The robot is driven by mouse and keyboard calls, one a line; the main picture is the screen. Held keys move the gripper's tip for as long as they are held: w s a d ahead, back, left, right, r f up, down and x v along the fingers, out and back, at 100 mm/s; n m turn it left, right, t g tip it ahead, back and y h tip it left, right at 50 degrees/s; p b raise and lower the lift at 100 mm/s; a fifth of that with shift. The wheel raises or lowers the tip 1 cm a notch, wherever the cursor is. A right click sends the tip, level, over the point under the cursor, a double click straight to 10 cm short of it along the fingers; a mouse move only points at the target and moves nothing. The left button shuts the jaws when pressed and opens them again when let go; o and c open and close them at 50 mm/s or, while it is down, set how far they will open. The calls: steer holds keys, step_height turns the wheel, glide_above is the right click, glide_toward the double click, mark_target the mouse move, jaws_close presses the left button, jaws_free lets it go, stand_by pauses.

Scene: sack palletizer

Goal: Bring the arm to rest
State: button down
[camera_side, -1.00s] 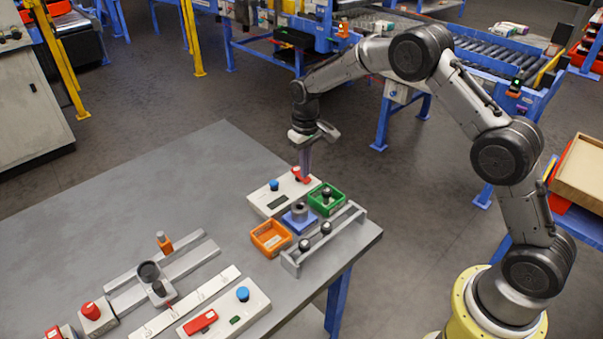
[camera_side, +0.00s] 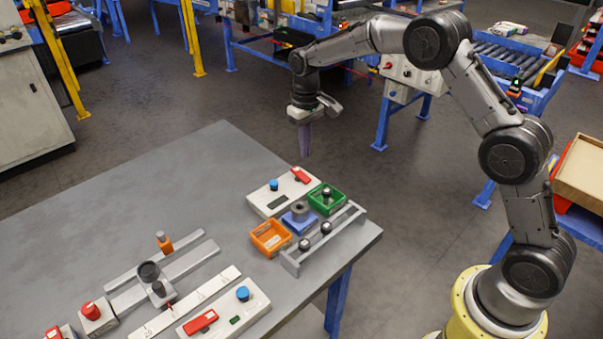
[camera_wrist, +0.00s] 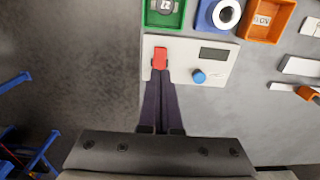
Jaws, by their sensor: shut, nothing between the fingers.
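My gripper (camera_side: 305,152) is shut and empty. The pale box (camera_side: 284,192) also carries a blue knob (camera_side: 274,185) and a dark display.
A second control box (camera_side: 224,311) is at the front. The air around my gripper is clear.

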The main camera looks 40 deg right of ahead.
steer(key=shift+r, duration=0.1)
step_height(320, 180, up, 12)
steer(key=s+t, duration=0.2)
steer(key=s, duration=0.1)
steer(key=s+r+t, duration=0.2)
steer(key=s+r, duration=0.7)
steer(key=s, duration=0.2)
steer(key=s+f, duration=0.3)
steer(key=s, duration=0.8)
steer(key=s+f+t, duration=0.1)
steer(key=s+f, duration=0.3)
steer(key=s, duration=0.7)
steer(key=shift+s+a+t, duration=0.3)
steer(key=shift+a, duration=0.05)
